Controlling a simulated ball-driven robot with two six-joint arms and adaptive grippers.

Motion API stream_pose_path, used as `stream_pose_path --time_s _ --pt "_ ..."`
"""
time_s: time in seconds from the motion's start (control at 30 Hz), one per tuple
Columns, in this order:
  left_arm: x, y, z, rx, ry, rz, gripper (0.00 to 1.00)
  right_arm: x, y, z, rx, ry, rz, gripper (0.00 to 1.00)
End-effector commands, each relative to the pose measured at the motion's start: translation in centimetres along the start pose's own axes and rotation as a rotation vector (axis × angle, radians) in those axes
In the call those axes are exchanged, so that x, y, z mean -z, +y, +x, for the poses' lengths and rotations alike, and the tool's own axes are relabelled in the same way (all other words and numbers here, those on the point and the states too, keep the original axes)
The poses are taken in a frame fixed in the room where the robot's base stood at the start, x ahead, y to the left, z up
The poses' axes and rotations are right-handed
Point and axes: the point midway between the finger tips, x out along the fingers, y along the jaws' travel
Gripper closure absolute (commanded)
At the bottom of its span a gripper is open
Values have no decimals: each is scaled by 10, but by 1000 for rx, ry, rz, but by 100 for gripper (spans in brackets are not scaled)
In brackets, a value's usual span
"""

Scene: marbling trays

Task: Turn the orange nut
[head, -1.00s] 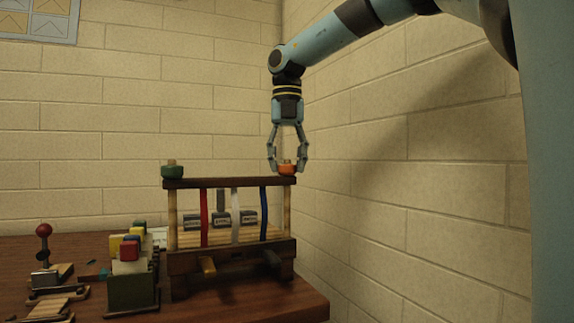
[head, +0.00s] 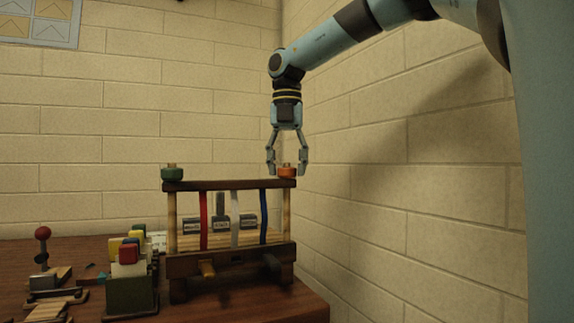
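The orange nut (head: 286,173) sits on the right end of the top bar of a wooden frame (head: 228,184). A short tan stud shows above the nut. My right gripper (head: 287,170) points straight down over it. Its two fingers are spread, one on each side of the nut, with small gaps showing between the fingertips and the nut. A green nut (head: 172,173) sits on the left end of the same bar. My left gripper is out of view.
Red (head: 204,220), white (head: 235,218) and blue (head: 264,215) strips hang in the frame. A dark green box (head: 131,294) with coloured blocks stands left of it. A red-knobbed lever (head: 42,234) is farther left. A brick wall (head: 420,220) is close on the right.

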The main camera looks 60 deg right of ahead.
Motion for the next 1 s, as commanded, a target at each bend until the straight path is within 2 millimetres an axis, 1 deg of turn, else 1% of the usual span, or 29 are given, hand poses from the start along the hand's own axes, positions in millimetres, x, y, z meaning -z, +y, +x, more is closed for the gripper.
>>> stream_pose_path --time_s 0.03,0.1,0.37,0.47,0.57,0.8,0.9,1.0 --pt "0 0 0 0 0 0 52 0 0 0 0 0 0 45" --pt "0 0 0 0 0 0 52 0 0 0 0 0 0 37" --pt "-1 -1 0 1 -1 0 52 0 0 -1 0 -1 0 37" --pt "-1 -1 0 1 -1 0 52 -1 0 -8 -1 -3 1 37" --pt "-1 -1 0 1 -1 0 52 -1 1 -25 -1 -4 0 37" --pt "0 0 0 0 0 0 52 -1 0 -79 0 -4 1 37" --pt "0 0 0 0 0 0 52 -1 1 -98 -1 -4 2 37" --pt "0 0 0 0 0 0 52 -1 0 -110 1 -2 1 37"
